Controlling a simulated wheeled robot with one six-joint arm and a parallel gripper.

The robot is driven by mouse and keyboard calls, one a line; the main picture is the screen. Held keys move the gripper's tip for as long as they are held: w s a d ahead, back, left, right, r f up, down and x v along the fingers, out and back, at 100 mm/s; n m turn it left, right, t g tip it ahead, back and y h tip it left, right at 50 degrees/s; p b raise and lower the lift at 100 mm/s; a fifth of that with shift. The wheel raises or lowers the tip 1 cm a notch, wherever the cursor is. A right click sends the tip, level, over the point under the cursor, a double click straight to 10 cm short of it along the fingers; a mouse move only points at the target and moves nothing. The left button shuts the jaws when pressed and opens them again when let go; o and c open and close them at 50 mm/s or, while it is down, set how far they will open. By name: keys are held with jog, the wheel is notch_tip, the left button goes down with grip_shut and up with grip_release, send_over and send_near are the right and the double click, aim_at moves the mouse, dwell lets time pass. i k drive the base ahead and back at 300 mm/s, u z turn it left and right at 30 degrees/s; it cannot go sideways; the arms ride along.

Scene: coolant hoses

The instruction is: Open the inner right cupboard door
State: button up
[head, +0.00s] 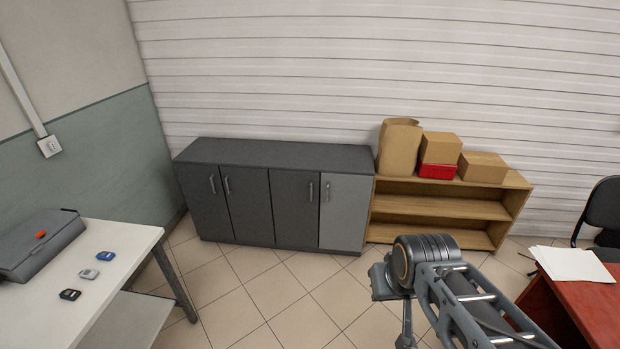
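A low dark grey cupboard (285,154) stands against the back wall with four doors side by side, all shut. The inner right door (292,212), third from the left, is dark grey with an upright bar handle (311,191) near its right edge. The outer right door (346,215) is lighter grey, with its handle (327,193) near its left edge. My arm reaches in from the lower right, in front of and to the right of the cupboard, and covers none of its doors. My gripper cannot be made out in this view.
A white table (120,243) with a grey case (40,245) and small blocks stands at the left. A wooden shelf (440,206) with boxes adjoins the cupboard's right side. A red desk (590,300) is at right. Tiled floor (270,290) before the cupboard is clear.

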aim_at(296, 194)
jog(key=i, duration=1.85)
jog(key=u, duration=1.15)
